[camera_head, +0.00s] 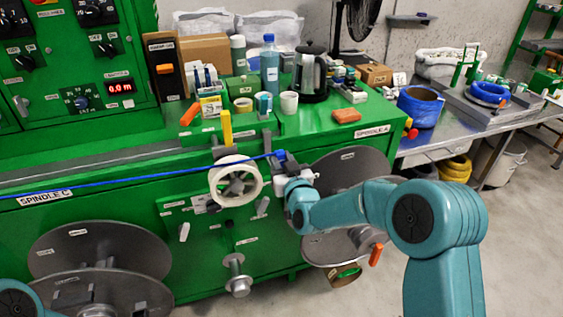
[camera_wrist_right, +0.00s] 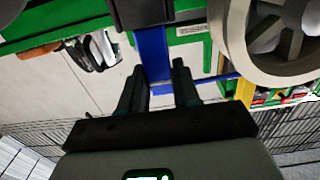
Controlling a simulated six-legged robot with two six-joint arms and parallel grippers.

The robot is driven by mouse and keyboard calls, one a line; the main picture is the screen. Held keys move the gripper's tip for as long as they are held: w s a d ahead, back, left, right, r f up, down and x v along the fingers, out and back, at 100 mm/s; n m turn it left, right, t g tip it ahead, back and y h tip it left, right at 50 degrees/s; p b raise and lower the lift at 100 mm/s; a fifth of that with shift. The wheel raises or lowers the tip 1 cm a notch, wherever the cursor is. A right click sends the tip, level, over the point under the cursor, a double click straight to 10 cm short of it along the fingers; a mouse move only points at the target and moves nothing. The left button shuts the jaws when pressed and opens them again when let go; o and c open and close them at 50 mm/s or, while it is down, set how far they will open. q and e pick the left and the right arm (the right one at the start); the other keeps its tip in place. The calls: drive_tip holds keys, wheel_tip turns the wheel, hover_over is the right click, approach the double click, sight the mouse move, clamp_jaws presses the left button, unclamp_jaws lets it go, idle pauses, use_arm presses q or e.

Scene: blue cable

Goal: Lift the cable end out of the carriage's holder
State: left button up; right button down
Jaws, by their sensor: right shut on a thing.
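The blue cable (camera_head: 130,182) runs taut from the left edge across the green machine, over the cream wheel (camera_head: 214,186), to the carriage's holder area. In the right wrist view, a blue length of cable (camera_wrist_right: 153,48) hangs out of a black block (camera_wrist_right: 142,12), which looks like the holder. My right gripper (camera_wrist_right: 158,78) is shut on this cable end, just beside that block. In the head view, my right gripper (camera_head: 282,165) is small at the cable's right end, and the exact grip is hard to see. My left gripper is out of view.
A blue bottle (camera_head: 270,65), a kettle (camera_head: 309,75) and an orange block (camera_head: 347,116) stand on the machine top. Large grey spools (camera_head: 60,247) sit low in front. A metal table (camera_head: 450,130) with blue coils is at the right.

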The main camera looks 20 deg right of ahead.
wheel_tip(320, 180, up, 5)
drive_tip(key=shift+f+p, duration=0.1)
drive_tip(key=shift+p, duration=0.75)
